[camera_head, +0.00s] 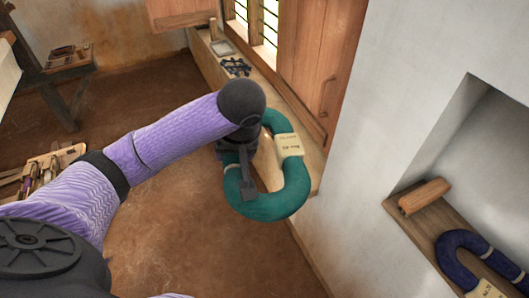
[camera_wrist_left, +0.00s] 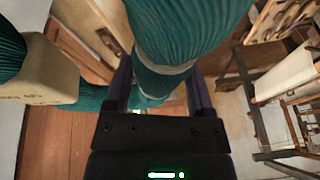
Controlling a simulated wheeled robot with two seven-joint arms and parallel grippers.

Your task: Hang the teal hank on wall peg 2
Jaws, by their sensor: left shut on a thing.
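The teal hank (camera_head: 275,207) is a thick oval loop with a cream label (camera_head: 289,145) on its far right side. My left gripper (camera_head: 246,180) is shut on its left side and holds it in the air, in front of the window ledge. In the left wrist view, the teal hank (camera_wrist_left: 185,30) passes between the two fingers (camera_wrist_left: 160,82), with a pale band around it there. The label (camera_wrist_left: 45,75) also shows at the left of that view. No wall peg can be made out. My right gripper is not in view.
A wall niche at right holds a dark blue hank (camera_head: 459,258) and a wooden roll (camera_head: 425,196) on a wooden shelf (camera_head: 402,216). An open wooden shutter (camera_head: 318,60) and the window ledge (camera_head: 208,68) are beyond the held hank. Bare floor (camera_head: 195,235) lies below.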

